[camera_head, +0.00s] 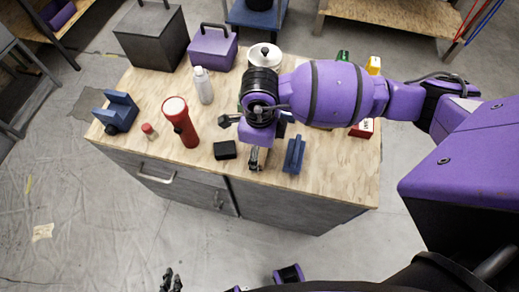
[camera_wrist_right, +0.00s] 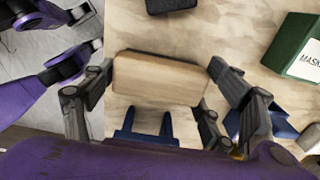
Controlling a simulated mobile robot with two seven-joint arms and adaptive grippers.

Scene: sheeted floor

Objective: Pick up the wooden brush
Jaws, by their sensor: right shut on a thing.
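The wooden brush (camera_wrist_right: 158,84) shows in the right wrist view as a pale wooden block with a darker top edge. My right gripper (camera_wrist_right: 161,70) has one finger at each end of the block and is shut on it. In the head view my right gripper is over the front middle of the table, and my own wrist and arm mostly hide the brush. Whether it touches the tabletop is not clear. My left gripper (camera_head: 171,281) shows only as dark fingertips at the bottom edge of the head view, away from the table; its opening is unclear.
The wooden tabletop (camera_head: 235,185) holds a red flashlight (camera_head: 181,122), a white bottle (camera_head: 203,85), a black box (camera_head: 225,150), blue pieces (camera_head: 294,154) (camera_head: 116,111), a purple toolbox (camera_head: 212,47) and a metal pot (camera_head: 265,56). A green box (camera_wrist_right: 296,46) stands right of the brush.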

